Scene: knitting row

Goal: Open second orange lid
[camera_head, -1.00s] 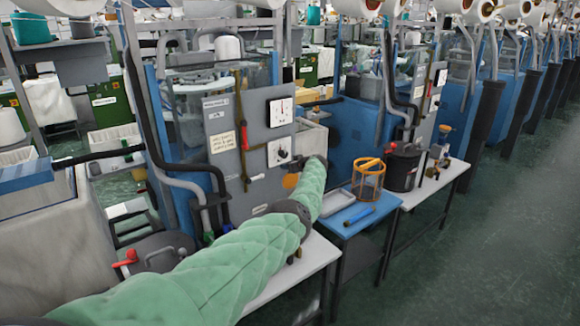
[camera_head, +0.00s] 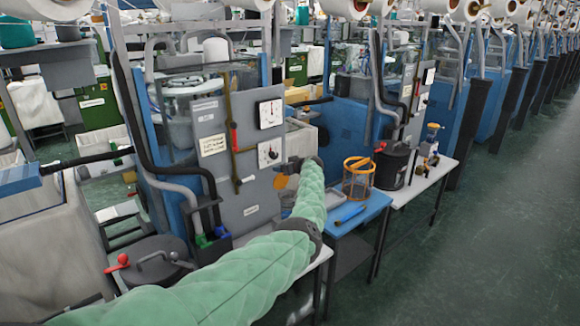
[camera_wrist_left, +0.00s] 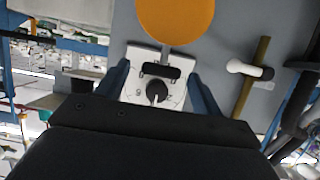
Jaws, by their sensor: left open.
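I see only one orange lid clearly. My right gripper is not in view.
A blue table (camera_head: 350,228) holds an orange wire basket (camera_head: 358,178) and a blue tool. A black pot (camera_head: 394,165) stands on the white table beyond. The green floor (camera_head: 490,240) at right is clear.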

